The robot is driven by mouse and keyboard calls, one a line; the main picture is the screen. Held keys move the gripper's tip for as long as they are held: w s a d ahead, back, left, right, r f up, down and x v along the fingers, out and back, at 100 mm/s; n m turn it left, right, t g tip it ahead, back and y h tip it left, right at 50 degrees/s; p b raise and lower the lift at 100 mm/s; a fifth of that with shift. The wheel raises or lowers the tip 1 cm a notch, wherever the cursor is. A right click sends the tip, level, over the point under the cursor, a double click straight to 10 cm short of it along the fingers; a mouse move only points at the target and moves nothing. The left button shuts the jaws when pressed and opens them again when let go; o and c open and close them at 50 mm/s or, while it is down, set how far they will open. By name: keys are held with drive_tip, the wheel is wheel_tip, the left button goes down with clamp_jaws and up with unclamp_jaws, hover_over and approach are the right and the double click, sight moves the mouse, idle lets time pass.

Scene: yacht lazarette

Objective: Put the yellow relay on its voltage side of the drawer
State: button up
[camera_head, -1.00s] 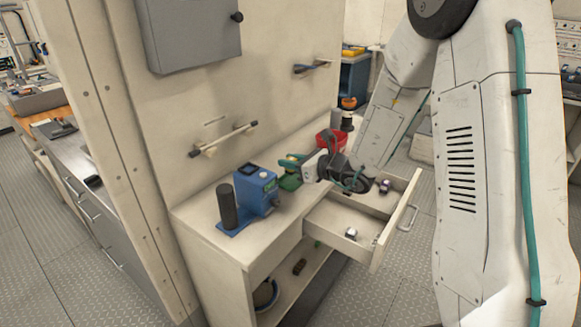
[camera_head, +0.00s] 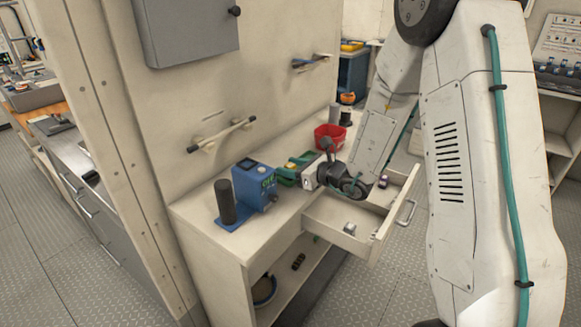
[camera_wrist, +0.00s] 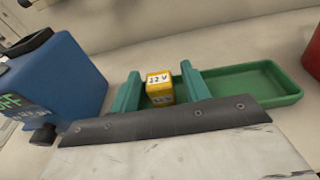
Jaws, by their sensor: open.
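The yellow relay (camera_wrist: 160,88) is a small cube with a printed label ending in "V"; its number is hard to read. In the wrist view it sits at the green tray (camera_wrist: 275,92), between the two green fingers of my gripper (camera_wrist: 161,92). The fingers are open, one on each side; I cannot tell whether either touches it. In the head view my gripper (camera_head: 290,173) is over the worktop, and the relay cannot be made out there. The drawer (camera_head: 338,224) is pulled open, with small parts in its near and far areas. Its voltage markings are not readable.
A blue device (camera_head: 254,187) with a green display and a dark cylinder (camera_head: 227,201) stand left of my gripper. A red bin (camera_head: 329,137) is behind it. The wall panel rises close behind the worktop (camera_head: 290,212). The open drawer juts out below my arm.

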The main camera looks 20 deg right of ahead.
drive_tip(key=v, duration=0.7)
drive_tip(key=shift+s+d, duration=0.2)
drive_tip(key=s+a+r+n+g+y, duration=0.2)
drive_tip(key=s+a+r+n+g, duration=0.35)
drive_tip(key=s+n, duration=0.25)
drive_tip(key=s+a+r+n+g+y, duration=0.1)
drive_tip(key=s+a+r+n+g, duration=0.45)
drive_tip(key=s+a+n, duration=0.2)
drive_tip(key=s+d+r+n+h, duration=0.1)
drive_tip(key=s+d+n+h, duration=0.2)
drive_tip(key=s, duration=0.5)
drive_tip(key=s+d+n+g+h, duration=0.1)
drive_tip(key=s+d+n+h, duration=0.3)
drive_tip(key=s+n+h, duration=0.2)
drive_tip(key=shift+s+d+r+n+g, duration=0.2)
drive_tip(key=shift+s+r+n+g, duration=0.15)
drive_tip(key=shift+s+n, duration=0.65)
drive_tip(key=d+h, duration=0.1)
drive_tip(key=s+d+r+n+t+h, duration=0.1)
drive_tip(key=d, duration=0.1)
drive_tip(key=s+d+n+h, duration=0.1)
drive_tip(key=shift+d+r, duration=0.25)
drive_tip(key=shift+d, duration=0.1)
drive_tip(key=shift+c, duration=1.1)
